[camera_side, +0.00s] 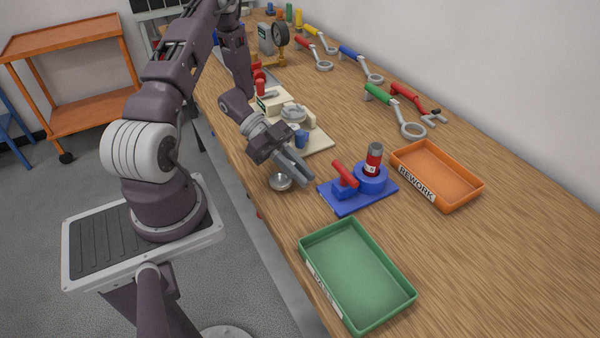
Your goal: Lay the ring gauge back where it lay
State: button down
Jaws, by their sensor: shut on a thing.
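My gripper (305,179) is low over the wooden bench, beside the left end of the blue fixture. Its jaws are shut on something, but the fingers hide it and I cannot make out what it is. Several long-handled tools lie at the back. The yellow-handled (314,32), blue-handled (352,53) and green-handled (380,94) ones end in grey rings. A red-handled tool (408,95) ends in a fork. I cannot tell which thing is the ring gauge. A small round silver piece (280,182) sits on the bench just left of my fingers.
The blue fixture (347,207) has a red lever and holds a red and dark cylinder (374,158). A green tray (401,301) stands in front, and an orange REWORK tray (474,191) at right. A cream fixture (318,142) stands behind my gripper. The bench's right front is clear.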

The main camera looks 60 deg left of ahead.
jog(key=shift+f, duration=0.3)
jog(key=shift+f, duration=0.3)
jog(key=c, duration=1.5)
grip_release()
jog(key=shift+o, duration=0.2)
jog(key=shift+r, duration=0.2)
jog(key=v, duration=1.2)
jog(key=shift+r, duration=0.5)
